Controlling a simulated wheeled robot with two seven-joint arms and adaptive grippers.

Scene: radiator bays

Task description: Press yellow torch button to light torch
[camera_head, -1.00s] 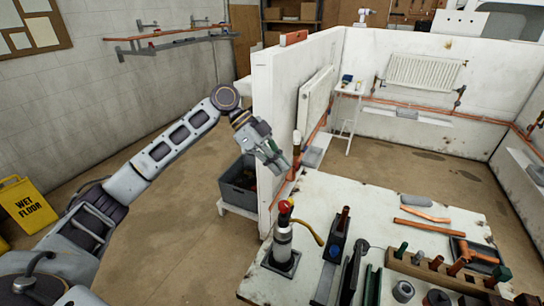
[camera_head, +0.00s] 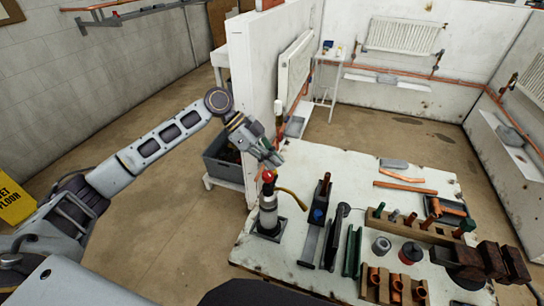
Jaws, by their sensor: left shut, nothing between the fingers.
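The torch (camera_head: 268,212) stands upright on a dark square base at the near left corner of the workbench. It has a grey cylinder, a red top (camera_head: 268,176) and a yellow curved tube (camera_head: 293,198) running off to the right. I cannot make out a separate yellow button, and no flame shows. My left gripper (camera_head: 277,161) is shut and empty. Its fingertips point down and right, just above and slightly right of the red top; I cannot tell whether they touch it. My right gripper is not in view.
The white workbench (camera_head: 335,170) holds copper pipes (camera_head: 405,187), a wooden tool rack (camera_head: 410,225), dark upright tools and a dark brown block-shaped object (camera_head: 485,262). A white partition wall (camera_head: 255,80) stands behind the gripper. A grey crate (camera_head: 222,160) sits left of the bench.

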